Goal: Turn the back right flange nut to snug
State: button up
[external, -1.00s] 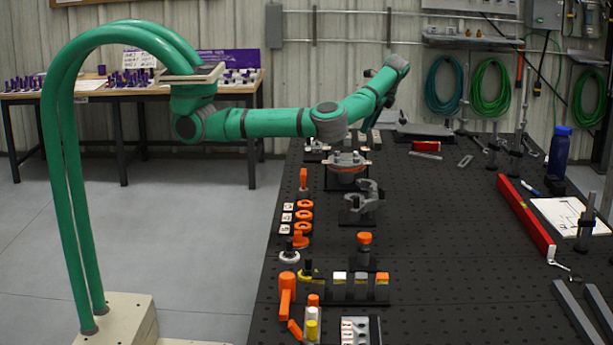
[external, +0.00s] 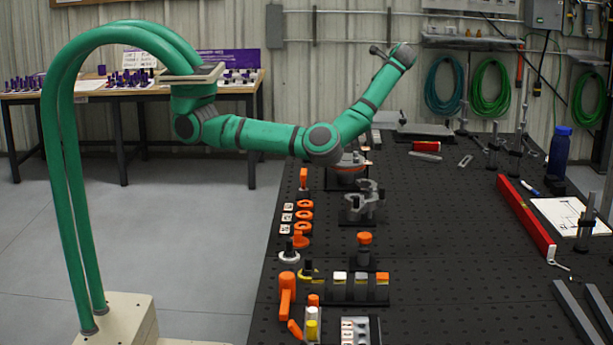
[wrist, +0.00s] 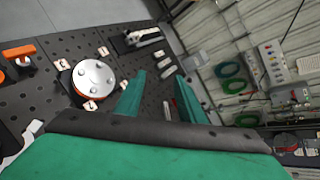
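The flange, a round grey disc with an orange rim, sits on the black perforated bench in the wrist view (wrist: 93,78). Small pale spots on its face look like nuts, too small to tell apart, so I cannot tell how tight the back right one is. In the external view the flange (external: 347,170) is partly hidden behind my arm. My gripper (wrist: 160,84) shows two green fingers spread apart with nothing between them. It is clear of the flange, which lies left of the fingers in the wrist view.
A grey clamp-like fixture (external: 364,203) stands in front of the flange. Orange rings (external: 304,216) lie to the left. A red bar (external: 525,215) and a blue bottle (external: 558,153) are at the right. The bench middle is mostly clear.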

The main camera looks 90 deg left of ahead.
jog(key=w+d+r+y, duration=0.1)
jog(key=d+r+y, duration=0.1)
jog(key=d+r, duration=0.2)
notch_tip(320, 180, up, 2)
jog(key=shift+r+t+y, duration=0.1)
jog(key=shift+t+y, duration=0.2)
jog(key=shift+t, duration=0.1)
